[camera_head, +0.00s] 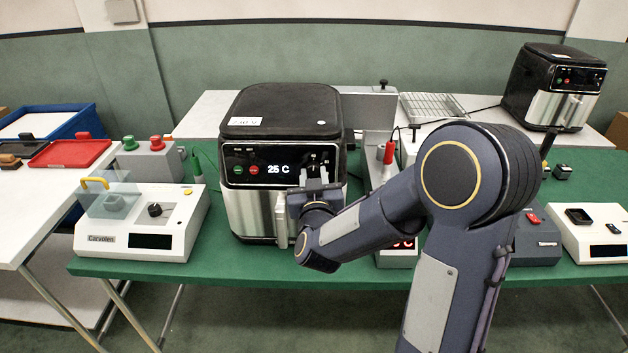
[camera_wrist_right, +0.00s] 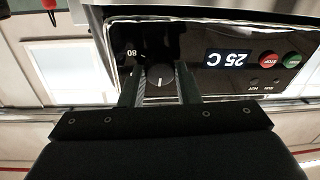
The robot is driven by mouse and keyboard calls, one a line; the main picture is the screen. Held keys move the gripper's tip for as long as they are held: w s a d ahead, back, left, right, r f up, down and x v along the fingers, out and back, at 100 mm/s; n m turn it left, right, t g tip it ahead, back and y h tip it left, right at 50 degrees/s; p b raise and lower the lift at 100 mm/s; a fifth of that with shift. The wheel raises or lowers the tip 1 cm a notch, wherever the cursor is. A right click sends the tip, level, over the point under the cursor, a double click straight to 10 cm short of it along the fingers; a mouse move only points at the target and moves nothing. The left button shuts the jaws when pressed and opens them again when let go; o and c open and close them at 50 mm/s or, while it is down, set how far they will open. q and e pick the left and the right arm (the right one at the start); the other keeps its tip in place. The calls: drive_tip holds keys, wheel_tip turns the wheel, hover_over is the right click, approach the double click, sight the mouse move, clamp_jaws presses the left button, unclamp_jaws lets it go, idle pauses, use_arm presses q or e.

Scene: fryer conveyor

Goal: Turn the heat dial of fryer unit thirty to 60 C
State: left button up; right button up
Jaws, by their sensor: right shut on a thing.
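The fryer unit (camera_head: 281,110), black on top with a silver lower body, stands on the green table in front of me. Its display (camera_head: 278,169) reads 25 C; the display also shows in the right wrist view (camera_wrist_right: 238,58), upside down. The heat dial (camera_wrist_right: 160,76) is a dark round knob with a white pointer line, near a printed 80. My right gripper (camera_wrist_right: 160,86) has its two fingers on either side of the dial and is shut on it. In the head view my right gripper (camera_head: 314,180) covers the dial. My left gripper is not in view.
A Carvoten box (camera_head: 140,222) with a clear cover and black knob stands left of the fryer. A second fryer (camera_head: 553,88) stands at the back right. A red tray (camera_head: 70,153) lies at the left. Further devices stand right, partly behind my arm.

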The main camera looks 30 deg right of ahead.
drive_tip(key=m+b, duration=0.4)
drive_tip(key=m+h+b, duration=0.1)
drive_tip(key=m+b, duration=0.1)
drive_tip(key=shift+a+f+m+b, duration=0.15)
drive_tip(key=shift+f+m+b, duration=0.1)
drive_tip(key=shift+m+b, duration=0.1)
drive_tip(key=m+g+h+b, duration=0.1)
drive_tip(key=m+b, duration=0.1)
drive_tip(key=m, duration=0.1)
drive_tip(key=shift+m+b, duration=0.25)
drive_tip(key=shift+b, duration=0.05)
drive_tip(key=shift+r+m+b, duration=0.2)
drive_tip(key=shift+m+b, duration=0.35)
drive_tip(key=shift+m, duration=0.45)
drive_tip(key=shift+w, duration=0.1)
drive_tip(key=o, duration=1)
drive_tip(key=shift+c, duration=0.2)
drive_tip(key=shift+a, duration=0.1)
drive_tip(key=v, duration=0.7)
drive_tip(key=shift+s+a, duration=0.25)
drive_tip(key=shift+s, duration=0.1)
